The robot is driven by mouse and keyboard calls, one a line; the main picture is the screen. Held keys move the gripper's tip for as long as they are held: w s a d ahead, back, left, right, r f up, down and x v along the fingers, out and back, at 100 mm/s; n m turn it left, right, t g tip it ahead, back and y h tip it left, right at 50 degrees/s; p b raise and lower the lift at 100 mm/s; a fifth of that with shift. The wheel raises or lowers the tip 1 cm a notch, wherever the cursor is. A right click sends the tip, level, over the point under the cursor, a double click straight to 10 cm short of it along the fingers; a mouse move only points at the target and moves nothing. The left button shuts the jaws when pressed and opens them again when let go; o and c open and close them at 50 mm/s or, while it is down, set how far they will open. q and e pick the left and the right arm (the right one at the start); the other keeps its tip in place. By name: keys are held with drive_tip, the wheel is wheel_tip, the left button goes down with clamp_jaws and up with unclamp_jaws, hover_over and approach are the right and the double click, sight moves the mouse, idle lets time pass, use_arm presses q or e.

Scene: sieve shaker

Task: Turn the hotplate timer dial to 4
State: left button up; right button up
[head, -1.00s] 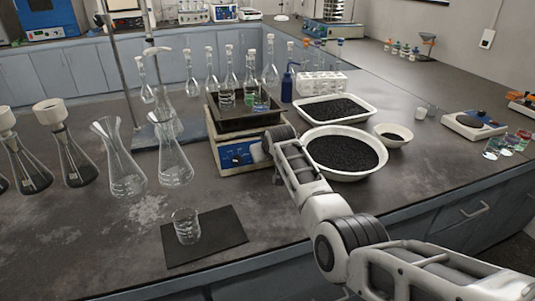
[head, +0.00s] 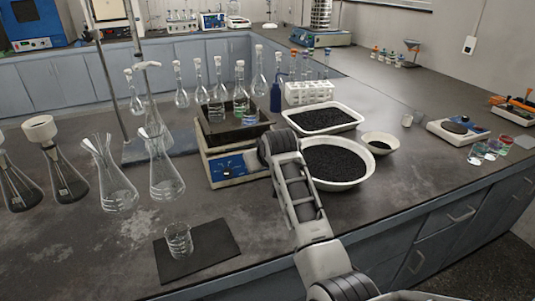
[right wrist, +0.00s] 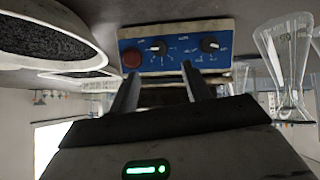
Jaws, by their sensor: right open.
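The hotplate (head: 240,178) is a pale box with a blue front panel, which also shows in the right wrist view (right wrist: 180,57). That view shows two black dials, one mid-panel (right wrist: 158,47) and one at the right (right wrist: 210,45), plus a red knob (right wrist: 132,58) at the left. Each dial has a small white mark; the labels are too small to read. My right gripper (right wrist: 158,78) is open and empty, its two fingers pointing at the panel on either side of the mid-panel dial's line. Contact cannot be told. My left gripper is out of view.
A dark tray (head: 222,132) with glassware tops the hotplate. A round bowl of black grains (head: 362,172) and a white tray (head: 357,122) stand right of my right arm. Flasks (head: 165,180) stand left. A beaker (head: 178,241) rests on a black mat (head: 215,250) in front.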

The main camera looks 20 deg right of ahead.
drive_tip(key=v, duration=0.6)
drive_tip(key=shift+s+r, duration=0.25)
drive_tip(key=shift+s, duration=0.1)
